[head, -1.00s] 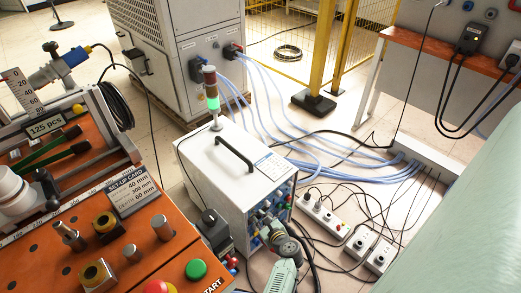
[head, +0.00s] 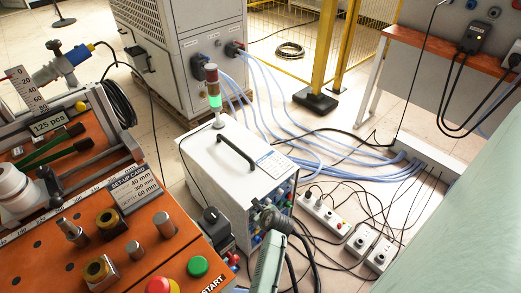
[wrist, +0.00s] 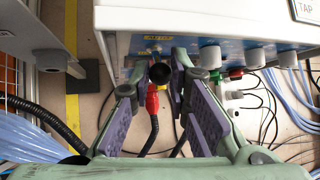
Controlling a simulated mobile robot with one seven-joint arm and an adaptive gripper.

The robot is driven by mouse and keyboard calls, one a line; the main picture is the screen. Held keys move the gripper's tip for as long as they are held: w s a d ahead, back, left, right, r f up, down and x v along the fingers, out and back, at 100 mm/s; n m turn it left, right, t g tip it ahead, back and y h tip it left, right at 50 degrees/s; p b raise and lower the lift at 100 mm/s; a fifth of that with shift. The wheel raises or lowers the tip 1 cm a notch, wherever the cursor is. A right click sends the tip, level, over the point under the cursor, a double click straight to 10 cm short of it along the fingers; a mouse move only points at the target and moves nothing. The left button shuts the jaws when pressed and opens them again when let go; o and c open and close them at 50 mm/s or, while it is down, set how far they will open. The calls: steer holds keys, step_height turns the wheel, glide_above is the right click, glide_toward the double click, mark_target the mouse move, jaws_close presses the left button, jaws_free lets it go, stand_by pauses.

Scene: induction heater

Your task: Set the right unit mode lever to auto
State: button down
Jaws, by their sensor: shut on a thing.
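The white heater unit (head: 230,170) stands on the floor in the head view, with a lit green lamp (head: 214,98) on its signal tower. Its blue front panel (wrist: 200,52) shows in the wrist view, with several pale knobs on its right part. My gripper (head: 268,213) is at this panel. In the wrist view its purple-padded fingers (wrist: 155,82) close around a dark round-ended lever (wrist: 160,73), seen nearly end-on.
A red plug (wrist: 152,104) with a black cable hangs just below the lever, between my fingers. Power strips (head: 326,214) and loose cables lie on the floor at right. An orange bench (head: 60,255) with buttons stands at left.

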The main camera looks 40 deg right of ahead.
steer(key=shift+d+r, duration=0.1)
steer(key=c, duration=1.5)
jaws_free()
steer(key=v, duration=1.1)
steer(key=shift+s+r, duration=0.25)
steer(key=shift+s, duration=0.05)
steer(key=shift+s, duration=0.1)
